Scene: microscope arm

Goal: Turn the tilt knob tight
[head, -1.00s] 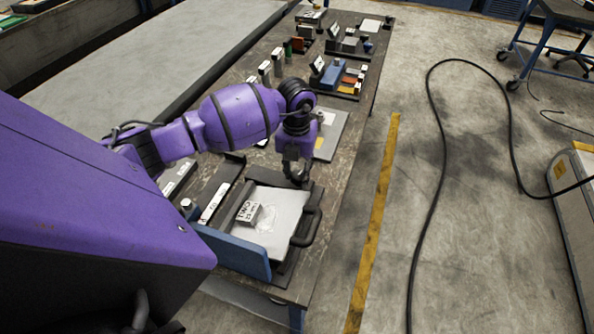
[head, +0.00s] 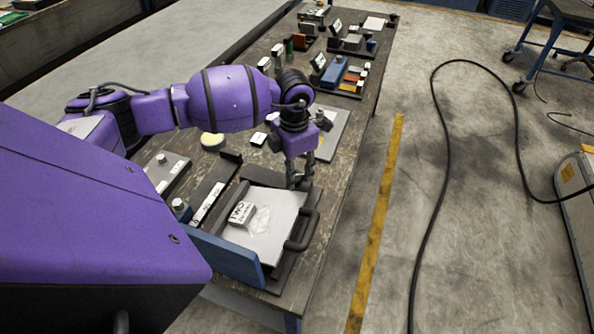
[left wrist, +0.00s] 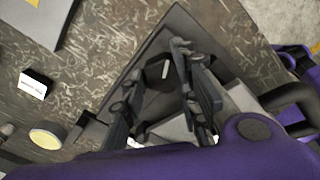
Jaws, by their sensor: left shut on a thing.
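My left gripper (head: 300,180) points down at the far right corner of a black-framed fixture with a light grey plate (head: 274,222). In the left wrist view its two dark fingers (left wrist: 165,72) come down over that dark corner and are shut on a small dark part, which I take to be the tilt knob. My right gripper is not in view.
A small labelled block (head: 241,213) lies on the plate. A black handle (head: 303,231) is on the fixture's right side, a blue panel (head: 228,257) on its near side. A round cream disc (head: 212,140) and a grey plate (head: 330,130) lie beyond.

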